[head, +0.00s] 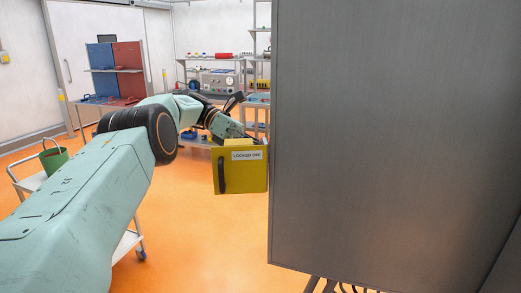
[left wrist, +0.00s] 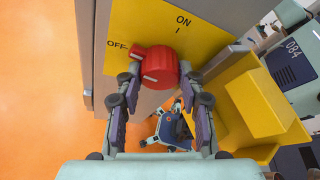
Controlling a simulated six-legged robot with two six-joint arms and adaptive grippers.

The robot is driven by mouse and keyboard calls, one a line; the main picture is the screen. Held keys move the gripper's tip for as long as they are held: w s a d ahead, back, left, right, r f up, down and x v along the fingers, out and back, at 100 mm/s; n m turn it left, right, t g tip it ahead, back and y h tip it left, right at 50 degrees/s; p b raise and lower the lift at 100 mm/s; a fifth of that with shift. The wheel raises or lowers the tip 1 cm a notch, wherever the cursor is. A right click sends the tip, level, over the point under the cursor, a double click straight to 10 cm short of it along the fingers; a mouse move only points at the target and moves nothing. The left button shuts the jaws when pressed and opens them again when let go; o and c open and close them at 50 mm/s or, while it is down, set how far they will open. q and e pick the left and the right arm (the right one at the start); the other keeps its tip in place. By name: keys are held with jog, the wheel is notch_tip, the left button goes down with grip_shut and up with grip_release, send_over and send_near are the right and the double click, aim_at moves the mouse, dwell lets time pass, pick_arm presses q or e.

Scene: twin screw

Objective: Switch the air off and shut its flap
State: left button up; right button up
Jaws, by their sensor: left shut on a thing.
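In the left wrist view a red knob (left wrist: 159,67) sits on a yellow panel (left wrist: 145,25) marked ON at the top and OFF at the left. The knob's stub points left, at the OFF mark. My left gripper (left wrist: 160,82) is shut on the knob, one finger on each side. The yellow flap (head: 233,172) stands open at the left edge of the grey cabinet in the head view, with a black handle (head: 222,174) and a LOCKED OFF label. It also shows right of the knob in the left wrist view (left wrist: 262,97). In the head view the flap hides my left gripper.
The grey cabinet (head: 395,130) fills the right of the head view. A white cart (head: 30,184) with a green bucket (head: 54,160) stands at the left. Shelves with blue and red panels (head: 115,56) and a workbench stand at the back. Orange floor is clear below the flap.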

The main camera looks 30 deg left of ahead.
pick_arm(q)
jog(key=shift+d, duration=0.1)
dwell(0.6)
jog(key=o, duration=1.2)
jog(key=shift+w+d+r, duration=0.1)
jog(key=shift+d, duration=0.05)
